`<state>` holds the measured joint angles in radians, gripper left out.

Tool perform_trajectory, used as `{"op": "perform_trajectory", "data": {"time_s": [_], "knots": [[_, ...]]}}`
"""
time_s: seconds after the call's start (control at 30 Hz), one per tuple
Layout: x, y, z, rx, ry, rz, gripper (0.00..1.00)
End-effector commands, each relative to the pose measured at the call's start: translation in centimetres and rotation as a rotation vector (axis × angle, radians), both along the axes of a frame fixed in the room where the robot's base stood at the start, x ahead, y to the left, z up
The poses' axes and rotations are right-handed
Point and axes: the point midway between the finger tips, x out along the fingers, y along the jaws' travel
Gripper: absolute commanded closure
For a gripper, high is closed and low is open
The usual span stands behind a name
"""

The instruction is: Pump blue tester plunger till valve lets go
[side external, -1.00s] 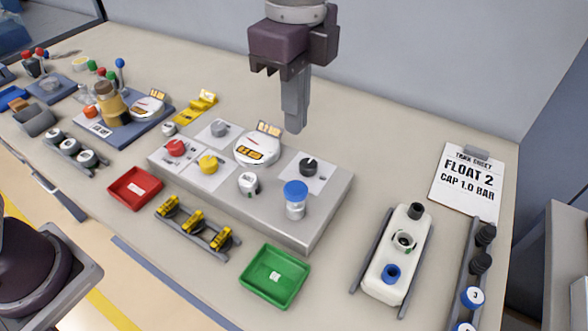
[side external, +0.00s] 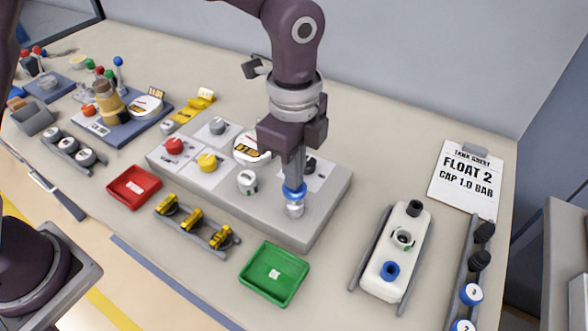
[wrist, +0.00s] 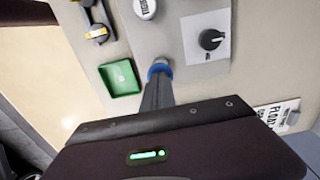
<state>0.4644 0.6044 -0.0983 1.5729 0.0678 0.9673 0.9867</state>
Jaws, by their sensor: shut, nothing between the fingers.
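The blue tester plunger (side external: 294,193) stands upright on a pale cylinder near the front right of the grey tester block (side external: 265,219). My gripper (side external: 293,184) points straight down with its fingers shut and empty, its tips at the top of the blue cap. Whether the tips press on the cap or only hover close cannot be told. In the wrist view the blue cap (wrist: 160,68) shows just beyond the fingers. A white valve cap (side external: 247,182) sits left of the plunger.
The block also carries red (side external: 173,146), yellow (side external: 207,162) and grey knobs, and a black dial (wrist: 211,40). A green tray (side external: 273,273) and red tray (side external: 134,186) lie in front. A white tank (side external: 397,255) stands right, beside a sheet reading "FLOAT 2, CAP 1.0 BAR" (side external: 466,180).

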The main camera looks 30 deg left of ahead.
Motion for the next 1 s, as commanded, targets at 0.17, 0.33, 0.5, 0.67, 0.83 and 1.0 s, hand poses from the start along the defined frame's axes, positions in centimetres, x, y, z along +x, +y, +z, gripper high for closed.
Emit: {"op": "perform_trajectory", "data": {"time_s": [0.17, 0.33, 0.5, 0.67, 0.83, 1.0], "knots": [[0.0, 0.0, -1.0, 0.002, 0.002, -0.001, 1.00], [-0.1, 0.0, -2.9, 0.001, 0.002, 0.000, 1.00], [-0.1, 0.0, -3.0, 0.002, 0.003, 0.000, 1.00], [-0.1, 0.0, -2.8, 0.003, 0.004, -0.001, 1.00], [0.0, 0.0, 0.2, -0.003, -0.004, 0.000, 1.00], [0.1, 0.0, 4.6, -0.006, -0.009, 0.002, 1.00]]}}
